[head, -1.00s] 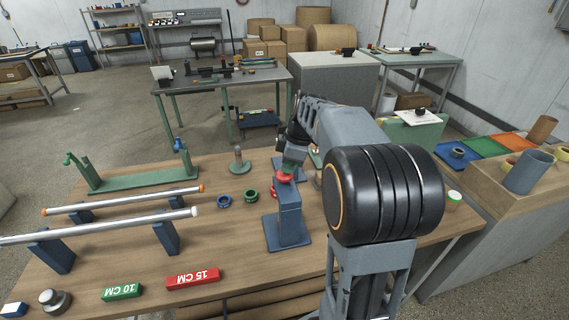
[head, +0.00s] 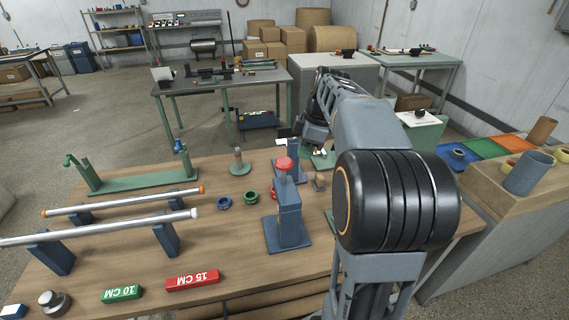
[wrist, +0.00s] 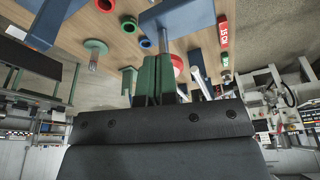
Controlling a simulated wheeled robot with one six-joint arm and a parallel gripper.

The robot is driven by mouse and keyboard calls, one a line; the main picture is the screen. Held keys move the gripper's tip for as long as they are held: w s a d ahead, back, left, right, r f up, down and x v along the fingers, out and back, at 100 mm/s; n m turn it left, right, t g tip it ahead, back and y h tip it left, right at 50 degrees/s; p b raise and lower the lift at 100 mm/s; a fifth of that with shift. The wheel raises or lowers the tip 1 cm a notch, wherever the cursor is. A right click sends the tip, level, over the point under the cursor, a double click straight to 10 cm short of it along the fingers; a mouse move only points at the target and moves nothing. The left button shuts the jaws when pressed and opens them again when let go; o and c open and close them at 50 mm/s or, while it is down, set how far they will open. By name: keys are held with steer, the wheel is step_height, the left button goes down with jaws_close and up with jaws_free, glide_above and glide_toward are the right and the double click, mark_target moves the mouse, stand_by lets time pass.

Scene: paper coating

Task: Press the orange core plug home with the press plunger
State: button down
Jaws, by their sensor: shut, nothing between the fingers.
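The press (head: 290,222) is a blue upright on a flat blue base, on the wooden table. Its red plunger knob (head: 284,164) stands raised above the body. My gripper is mostly hidden behind my arm in the head view. In the wrist view its green fingers (wrist: 152,82) are together and empty, close beside a red knob (wrist: 178,64) in that picture; whether they touch cannot be told. A silver tube on blue stands has orange ends, the right one an orange plug (head: 202,189). I cannot see any orange inside the press.
A second tube (head: 120,223) has a whitish end. Blue (head: 224,202) and green (head: 251,197) rings lie left of the press. Green (head: 122,292) and red (head: 193,280) length blocks lie in front. A green stand (head: 140,180) is behind the tubes.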

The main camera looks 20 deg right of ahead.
steer(key=v, duration=0.8)
steer(key=shift+r, duration=0.3)
steer(key=shift+d, duration=0.1)
stand_by(0.5)
step_height(320, 180, down, 9)
steer(key=s+a+m+t+h, duration=0.1)
steer(key=a+m+h, duration=0.1)
steer(key=m, duration=0.9)
steer(key=s+a+f+t, duration=0.1)
steer(key=s+a+f, duration=0.2)
steer(key=s+a, duration=0.3)
steer(key=s+a+f+m+t, duration=0.1)
steer(key=s+a+f, duration=0.3)
steer(key=s+a, duration=0.2)
steer(key=shift+a, duration=0.4)
